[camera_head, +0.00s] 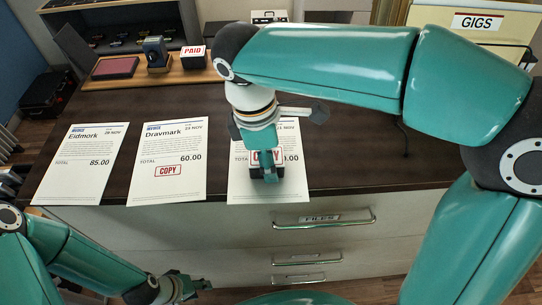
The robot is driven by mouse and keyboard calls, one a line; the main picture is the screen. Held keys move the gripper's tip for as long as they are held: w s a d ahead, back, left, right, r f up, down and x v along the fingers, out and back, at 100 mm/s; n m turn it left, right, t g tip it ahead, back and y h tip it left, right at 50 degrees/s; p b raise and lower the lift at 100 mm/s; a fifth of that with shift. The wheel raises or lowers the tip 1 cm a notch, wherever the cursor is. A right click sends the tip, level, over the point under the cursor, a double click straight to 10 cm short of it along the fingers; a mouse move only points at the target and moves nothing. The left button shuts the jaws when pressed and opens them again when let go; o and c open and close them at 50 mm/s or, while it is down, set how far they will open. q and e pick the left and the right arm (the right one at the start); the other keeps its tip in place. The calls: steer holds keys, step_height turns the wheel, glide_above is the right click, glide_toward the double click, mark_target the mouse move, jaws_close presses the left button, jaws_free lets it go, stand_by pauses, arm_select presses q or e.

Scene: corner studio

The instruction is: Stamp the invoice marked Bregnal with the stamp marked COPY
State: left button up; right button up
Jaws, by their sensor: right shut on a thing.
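My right gripper (266,168) is shut on the stamp marked COPY (267,157). It holds the stamp upright over the lower part of the rightmost invoice (240,188); I cannot tell whether the stamp touches the paper. My gripper and arm hide that invoice's name, so I cannot read Bregnal on it. The middle invoice, Dravmark (165,150), bears a red COPY mark below its total. The left invoice, Eidmork (82,175), shows no mark. My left gripper (190,287) is low in front of the drawers, away from the papers; its finger opening is unclear.
A wooden tray (135,80) at the back of the dark desktop (350,160) bears a red ink pad (115,67), a blue-grey stamp (155,52) and a stamp marked PAID (194,57). A FILES drawer (320,219) is below the front edge. A GIGS box (480,22) stands back right.

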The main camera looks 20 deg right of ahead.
steer(key=shift+f, duration=0.3)
stand_by(1.1)
steer(key=shift+r, duration=0.1)
step_height(320, 180, up, 8)
steer(key=p, duration=0.7)
steer(key=shift+f, duration=0.2)
steer(key=shift+f, duration=0.1)
